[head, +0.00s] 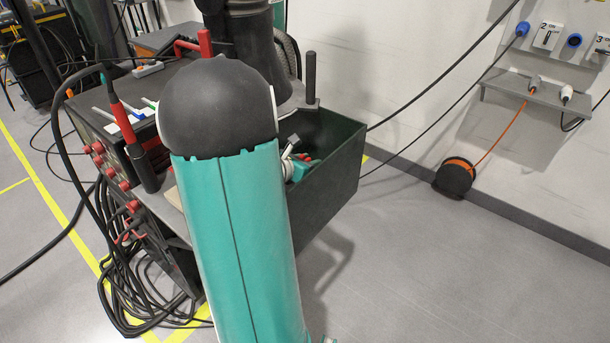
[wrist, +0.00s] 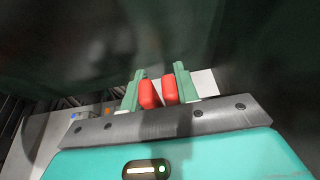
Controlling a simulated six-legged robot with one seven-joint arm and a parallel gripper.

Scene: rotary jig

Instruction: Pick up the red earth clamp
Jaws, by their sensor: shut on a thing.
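The red earth clamp shows in the wrist view as two red grips (wrist: 169,92) side by side between the green fingers of my gripper (wrist: 159,86). The fingers are shut on it, one on each side. The rest of the clamp is hidden. In the head view my gripper (head: 300,168) is partly hidden behind my arm, low in the dark green bin (head: 340,180). A small bit of red (head: 306,157) shows beside it there. I cannot tell whether the clamp touches the bin floor.
The dark bench (head: 165,205) left of the bin carries a red-handled part (head: 195,46), an upright red and black probe (head: 128,118) and cables. Bin walls rise close around my gripper. A cable reel (head: 455,177) stands by the wall. The floor at right is clear.

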